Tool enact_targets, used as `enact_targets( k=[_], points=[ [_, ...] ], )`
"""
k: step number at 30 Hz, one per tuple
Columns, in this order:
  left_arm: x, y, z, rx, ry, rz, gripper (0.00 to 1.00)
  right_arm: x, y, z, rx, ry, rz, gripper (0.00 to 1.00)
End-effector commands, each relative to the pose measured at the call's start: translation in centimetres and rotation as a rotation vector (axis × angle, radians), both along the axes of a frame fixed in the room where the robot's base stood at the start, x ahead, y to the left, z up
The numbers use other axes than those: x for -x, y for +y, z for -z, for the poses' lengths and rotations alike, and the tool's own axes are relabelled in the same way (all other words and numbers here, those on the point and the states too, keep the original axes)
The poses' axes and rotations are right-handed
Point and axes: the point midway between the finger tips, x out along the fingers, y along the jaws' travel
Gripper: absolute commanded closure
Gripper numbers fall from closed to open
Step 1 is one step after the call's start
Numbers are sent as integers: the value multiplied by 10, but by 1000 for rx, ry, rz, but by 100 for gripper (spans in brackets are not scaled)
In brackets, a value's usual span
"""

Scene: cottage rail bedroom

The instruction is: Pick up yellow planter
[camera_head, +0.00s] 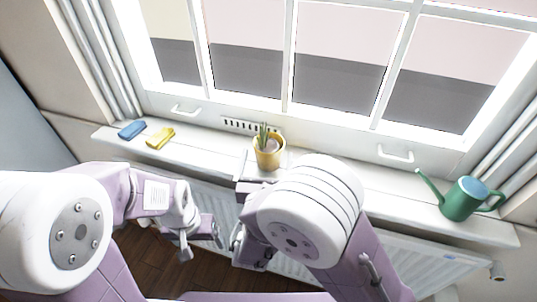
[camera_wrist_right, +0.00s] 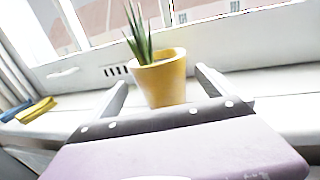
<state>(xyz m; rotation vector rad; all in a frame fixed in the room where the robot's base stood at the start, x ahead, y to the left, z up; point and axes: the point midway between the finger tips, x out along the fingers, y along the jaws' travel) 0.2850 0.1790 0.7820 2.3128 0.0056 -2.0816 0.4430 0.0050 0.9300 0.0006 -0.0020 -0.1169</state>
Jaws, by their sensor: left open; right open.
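The yellow planter (camera_head: 268,156) holds a spiky green plant and stands upright on the white windowsill, near the middle of the head view. In the right wrist view the planter (camera_wrist_right: 162,82) sits just beyond and between the two spread fingers of my right gripper (camera_wrist_right: 162,84). My right gripper is open; in the head view its fingers (camera_head: 262,168) are close to the planter, partly hidden by my arm. I cannot tell whether they touch it. My left gripper (camera_head: 203,243) is open and empty, below the sill in front of the radiator.
A blue item (camera_head: 131,130) and a yellow item (camera_head: 160,138) lie on the sill (camera_head: 345,185) at the left. A green watering can (camera_head: 462,199) stands at its right end. The window (camera_head: 290,60) rises behind, and a white radiator (camera_head: 420,268) is below. The sill beside the planter is clear.

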Motion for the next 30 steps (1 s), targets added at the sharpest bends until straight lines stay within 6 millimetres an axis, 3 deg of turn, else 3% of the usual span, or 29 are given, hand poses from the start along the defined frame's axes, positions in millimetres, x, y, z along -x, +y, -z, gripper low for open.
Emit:
enact_targets(
  k=[5, 12, 14, 20, 26, 30],
  points=[
    [0, 0, 1, 0, 0, 0, 16, -27, -5, 0, 1, 0, 4, 3],
    [0, 0, 1, 0, 0, 0, 16, -30, -5, 0, 1, 0, 0, 3],
    [0, 0, 1, 0, 0, 0, 16, -30, -5, 0, 1, 0, 0, 17],
    [0, 0, 1, 0, 0, 0, 16, -30, -5, 0, 1, 0, 1, 73],
    [0, 0, 0, 0, 0, 0, 16, -30, -5, -2, 0, -1, 1, 74],
    [0, 0, -8, 0, 0, 0, 16, -30, -5, -23, -4, -4, 1, 74]
  ],
)
